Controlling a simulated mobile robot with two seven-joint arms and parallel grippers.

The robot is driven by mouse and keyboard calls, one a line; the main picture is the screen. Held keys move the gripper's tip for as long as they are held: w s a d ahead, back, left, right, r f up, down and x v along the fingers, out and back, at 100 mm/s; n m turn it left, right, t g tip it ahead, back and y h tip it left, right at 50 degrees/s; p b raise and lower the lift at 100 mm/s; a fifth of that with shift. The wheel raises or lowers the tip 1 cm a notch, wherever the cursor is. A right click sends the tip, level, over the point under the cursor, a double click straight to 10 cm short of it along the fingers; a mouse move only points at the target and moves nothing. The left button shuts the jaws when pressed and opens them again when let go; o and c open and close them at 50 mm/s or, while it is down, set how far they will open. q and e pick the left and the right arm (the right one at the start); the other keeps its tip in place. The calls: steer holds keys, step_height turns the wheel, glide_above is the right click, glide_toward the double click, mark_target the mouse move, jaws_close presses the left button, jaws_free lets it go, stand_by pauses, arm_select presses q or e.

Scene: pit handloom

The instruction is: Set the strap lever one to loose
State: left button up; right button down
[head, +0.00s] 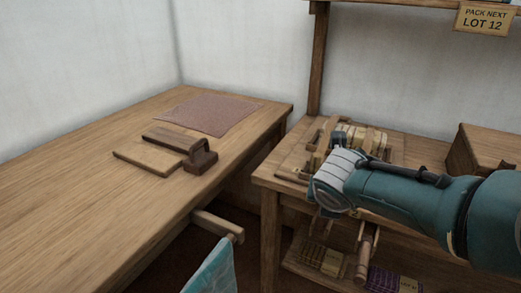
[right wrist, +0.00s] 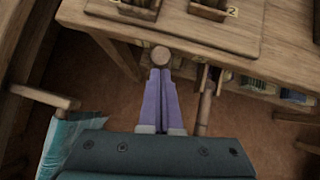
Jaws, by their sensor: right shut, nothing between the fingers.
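My right gripper (right wrist: 161,75) has its purple fingers together with nothing between them. Its tips are close to a round wooden knob (right wrist: 161,55) at the table edge; I cannot tell whether they touch. A board (right wrist: 185,35) on the table carries two dark wooden pieces, a left one (right wrist: 138,9) and a right one (right wrist: 208,9) marked 2. Both are cut off by the top of the wrist view, so I cannot tell which is strap lever one or how it is set. In the head view my right arm hides its fingers and part of the strapped bundle (head: 375,138). My left gripper is out of view.
A long table (head: 70,185) on the left holds a flat board (head: 148,158), a dark handled tool (head: 200,160) and a brown mat (head: 208,114). A wooden box (head: 485,148) stands at the right. A lower shelf (head: 300,268) holds small packs. Blue cloth (head: 215,270) hangs at the front.

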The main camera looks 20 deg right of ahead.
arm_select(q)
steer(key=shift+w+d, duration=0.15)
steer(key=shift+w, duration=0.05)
arm_select(e)
steer(key=shift+w+d+r, duration=0.2)
steer(key=shift+w+d, duration=0.65)
steer(key=shift+d, duration=0.15)
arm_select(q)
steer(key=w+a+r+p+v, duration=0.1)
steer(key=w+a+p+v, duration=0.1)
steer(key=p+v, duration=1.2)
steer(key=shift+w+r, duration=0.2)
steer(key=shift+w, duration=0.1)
arm_select(e)
steer(key=v, duration=1.3)
